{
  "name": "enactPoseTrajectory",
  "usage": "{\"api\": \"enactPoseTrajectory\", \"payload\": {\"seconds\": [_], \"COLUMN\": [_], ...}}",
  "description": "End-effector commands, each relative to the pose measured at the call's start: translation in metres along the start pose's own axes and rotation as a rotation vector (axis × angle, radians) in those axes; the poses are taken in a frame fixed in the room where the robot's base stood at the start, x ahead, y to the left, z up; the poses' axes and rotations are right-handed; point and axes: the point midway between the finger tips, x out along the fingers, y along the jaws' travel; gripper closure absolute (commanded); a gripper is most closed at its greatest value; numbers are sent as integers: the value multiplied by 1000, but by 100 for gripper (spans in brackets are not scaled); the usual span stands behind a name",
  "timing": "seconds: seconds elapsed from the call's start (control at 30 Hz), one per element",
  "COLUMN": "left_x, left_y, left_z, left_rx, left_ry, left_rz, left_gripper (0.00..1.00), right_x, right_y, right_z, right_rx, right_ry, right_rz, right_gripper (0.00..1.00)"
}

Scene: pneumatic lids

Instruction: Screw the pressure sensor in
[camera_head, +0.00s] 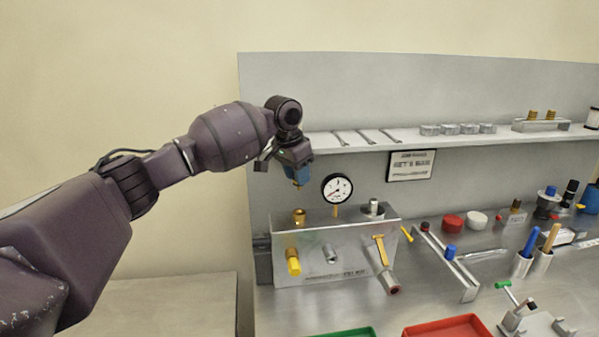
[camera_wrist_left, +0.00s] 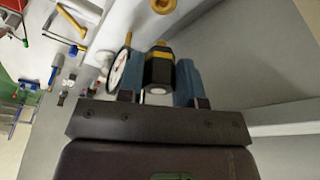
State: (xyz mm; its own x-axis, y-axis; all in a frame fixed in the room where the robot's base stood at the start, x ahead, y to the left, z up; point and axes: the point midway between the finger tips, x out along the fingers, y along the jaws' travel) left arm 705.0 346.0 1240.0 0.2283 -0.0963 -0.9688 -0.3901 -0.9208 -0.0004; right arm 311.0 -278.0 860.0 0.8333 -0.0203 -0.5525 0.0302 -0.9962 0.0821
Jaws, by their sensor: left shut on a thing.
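My left gripper (camera_head: 299,173) is shut on the pressure sensor (camera_wrist_left: 159,70), a black body with yellow bands, held between the blue fingers in the left wrist view. In the head view only the sensor's brass lower end (camera_head: 297,184) shows below the fingers. It points down, above and apart from a brass port (camera_head: 299,216) on top of the grey metal manifold block (camera_head: 325,236). A brass ring, likely this port, also shows at the top of the left wrist view (camera_wrist_left: 163,5). My right gripper is not in view.
A round dial gauge (camera_head: 337,188) stands on the block close right of the gripper. A shelf (camera_head: 400,141) with several parts runs behind. A yellow fitting (camera_head: 293,262) and a yellow-handled valve (camera_head: 381,250) project in front. Red (camera_head: 447,327) and green (camera_head: 346,333) trays lie nearer.

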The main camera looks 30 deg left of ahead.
Motion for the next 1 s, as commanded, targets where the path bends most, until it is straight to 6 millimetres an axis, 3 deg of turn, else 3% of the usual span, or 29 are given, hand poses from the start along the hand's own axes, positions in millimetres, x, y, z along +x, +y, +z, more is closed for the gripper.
{"api": "enactPoseTrajectory", "payload": {"seconds": [0.37, 1.0], "left_x": [2, 47], "left_y": [0, 0], "left_z": [1, 12], "left_rx": [-3, -4], "left_ry": [3, 3], "left_rz": [0, 0], "left_gripper": [90, 90], "right_x": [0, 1], "right_y": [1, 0], "right_z": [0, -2], "right_rx": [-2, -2], "right_ry": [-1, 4], "right_rz": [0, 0], "right_gripper": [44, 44]}}
